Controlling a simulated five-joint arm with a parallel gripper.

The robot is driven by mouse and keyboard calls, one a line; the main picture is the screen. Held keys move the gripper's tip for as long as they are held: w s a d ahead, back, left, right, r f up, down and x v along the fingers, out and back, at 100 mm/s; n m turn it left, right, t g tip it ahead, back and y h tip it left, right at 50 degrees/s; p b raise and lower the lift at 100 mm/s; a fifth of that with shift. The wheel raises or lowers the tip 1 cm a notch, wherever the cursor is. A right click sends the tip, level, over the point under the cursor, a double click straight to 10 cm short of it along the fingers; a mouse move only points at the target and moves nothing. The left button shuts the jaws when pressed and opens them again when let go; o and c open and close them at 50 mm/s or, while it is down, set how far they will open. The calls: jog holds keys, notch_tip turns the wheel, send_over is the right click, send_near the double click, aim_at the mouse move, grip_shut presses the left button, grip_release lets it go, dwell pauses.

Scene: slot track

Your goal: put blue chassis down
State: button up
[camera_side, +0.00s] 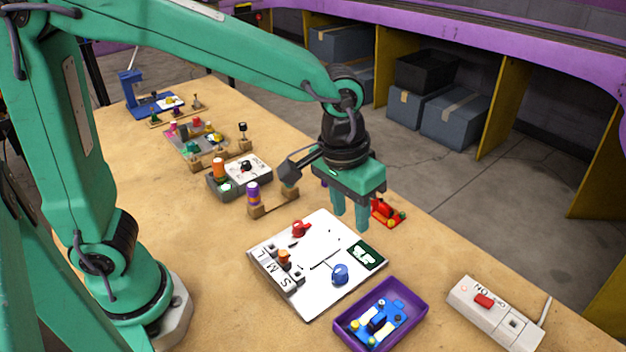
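A blue chassis (392,309) with yellow and white round parts lies in a purple tray (412,336) at the front edge of the table. My gripper (350,220) points down above the table, behind the white board and up and left of the tray. Its two green fingers are apart, with nothing seen between them. It is clear of the blue chassis.
A white board (325,292) with slots, letters, a red knob and a blue knob lies left of the tray. A white switch box (490,312) stands at right. Several small fixtures line the table's far left.

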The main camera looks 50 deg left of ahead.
jog(key=s+a+r+t, duration=0.2)
jog(key=s+a, duration=0.3)
jog(key=a, duration=0.4)
jog(key=s+a+r+t, duration=0.2)
jog(key=s+a, duration=0.3)
jog(key=a, duration=0.4)
jog(key=shift+s+a+r+y, duration=0.2)
jog(key=shift+s+r+y, duration=0.2)
jog(key=shift+r, duration=0.1)
